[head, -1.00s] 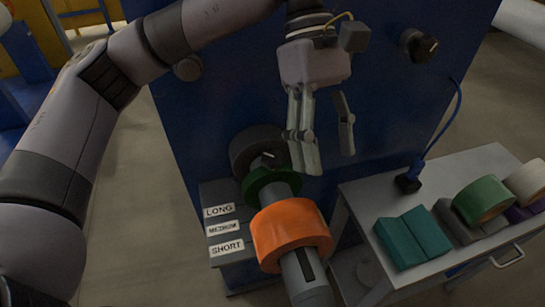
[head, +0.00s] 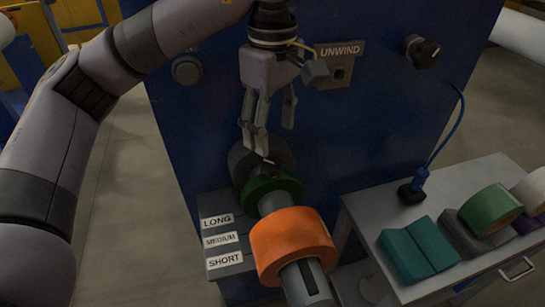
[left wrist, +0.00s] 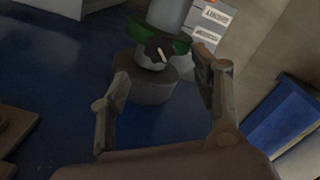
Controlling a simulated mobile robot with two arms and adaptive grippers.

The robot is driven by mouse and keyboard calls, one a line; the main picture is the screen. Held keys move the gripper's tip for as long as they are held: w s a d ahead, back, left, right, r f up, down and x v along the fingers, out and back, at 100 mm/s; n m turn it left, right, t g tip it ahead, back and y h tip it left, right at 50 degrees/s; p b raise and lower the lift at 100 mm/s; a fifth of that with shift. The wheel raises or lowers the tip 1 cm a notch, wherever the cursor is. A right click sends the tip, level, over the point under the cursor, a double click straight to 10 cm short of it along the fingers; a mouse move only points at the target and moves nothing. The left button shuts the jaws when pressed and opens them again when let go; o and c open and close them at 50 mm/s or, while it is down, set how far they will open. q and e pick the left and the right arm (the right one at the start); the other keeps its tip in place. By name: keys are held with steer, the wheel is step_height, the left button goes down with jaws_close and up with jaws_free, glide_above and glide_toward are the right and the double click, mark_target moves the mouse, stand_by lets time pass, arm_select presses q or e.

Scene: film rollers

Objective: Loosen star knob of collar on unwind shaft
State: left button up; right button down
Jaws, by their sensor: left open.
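The green collar (head: 277,188) sits on the grey unwind shaft (head: 271,204), between a dark round hub at the panel and an orange roll (head: 290,238). In the left wrist view the collar (left wrist: 118,27) carries a dark star knob (left wrist: 153,50) with a pale mark. In the head view the knob is small and hard to make out at the collar's top. My left gripper (head: 270,138) points down above the hub and collar, fingers apart and empty. In the left wrist view its open fingers (left wrist: 160,68) stand either side of the hub, apart from the knob. My right gripper is not in view.
The blue machine panel (head: 350,140) stands close behind the gripper, with an UNWIND plate (head: 338,52) and a black knob (head: 422,51). Steps labelled LONG, MEDIUM and SHORT (head: 222,240) are left of the shaft. A grey cart (head: 355,205) with teal blocks and rolls is at right.

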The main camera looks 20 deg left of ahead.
mark_target(273, 163)
arm_select(q)
step_height(273, 163, down, 7)
steer(key=shift+f, duration=0.1)
steer(key=shift+c, duration=0.3)
steer(key=c, duration=1.1)
